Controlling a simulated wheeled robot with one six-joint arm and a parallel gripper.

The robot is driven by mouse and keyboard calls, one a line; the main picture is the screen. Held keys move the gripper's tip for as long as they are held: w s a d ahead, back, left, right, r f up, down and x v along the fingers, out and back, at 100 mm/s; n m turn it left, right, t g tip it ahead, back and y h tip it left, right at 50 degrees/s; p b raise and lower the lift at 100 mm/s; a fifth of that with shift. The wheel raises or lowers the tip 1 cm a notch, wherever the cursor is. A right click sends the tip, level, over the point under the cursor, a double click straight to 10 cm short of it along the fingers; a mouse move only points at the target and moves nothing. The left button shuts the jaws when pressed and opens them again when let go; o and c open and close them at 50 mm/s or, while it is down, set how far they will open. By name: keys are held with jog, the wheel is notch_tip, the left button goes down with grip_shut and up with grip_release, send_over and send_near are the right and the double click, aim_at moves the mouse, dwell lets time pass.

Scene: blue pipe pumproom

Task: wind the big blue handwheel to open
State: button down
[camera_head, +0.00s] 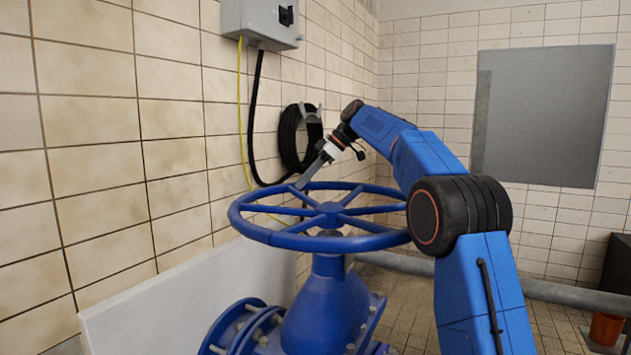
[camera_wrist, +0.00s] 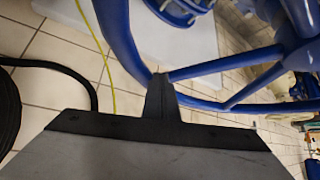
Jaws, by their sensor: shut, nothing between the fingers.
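The big blue handwheel (camera_head: 252,230) lies flat on top of a blue valve body (camera_head: 325,300), with several spokes running to a central hub (camera_head: 330,213). My gripper (camera_head: 301,185) reaches down at a slant to the wheel's far rim, left of the hub in the head view. Its fingers are shut together and hold nothing. In the wrist view, the shut fingertips (camera_wrist: 160,78) overlap the handwheel (camera_wrist: 122,40) where a spoke meets the rim. I cannot tell whether they touch it.
A tiled wall stands close on the left, with a grey switch box (camera_head: 262,20), a coiled black hose (camera_head: 290,140) and a thin yellow cable (camera_head: 240,110). A pale panel (camera_head: 170,305) leans beside the valve. A grey pipe (camera_head: 560,293) runs low behind, at right.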

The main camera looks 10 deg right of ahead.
aim_at(267, 194)
jog(key=shift+n+g, duration=0.5)
jog(key=shift+n, duration=0.2)
jog(key=s+a, duration=0.1)
jog(key=a, duration=0.1)
jog(key=s+a, duration=0.1)
jog(key=a, duration=0.2)
jog(key=s+a, duration=0.1)
jog(key=a, duration=0.1)
jog(key=shift+s+a, duration=0.25)
jog(key=shift+s, duration=0.1)
jog(key=shift+s+a+f, duration=0.1)
jog(key=shift+s+a, duration=0.45)
jog(key=shift+a, duration=0.15)
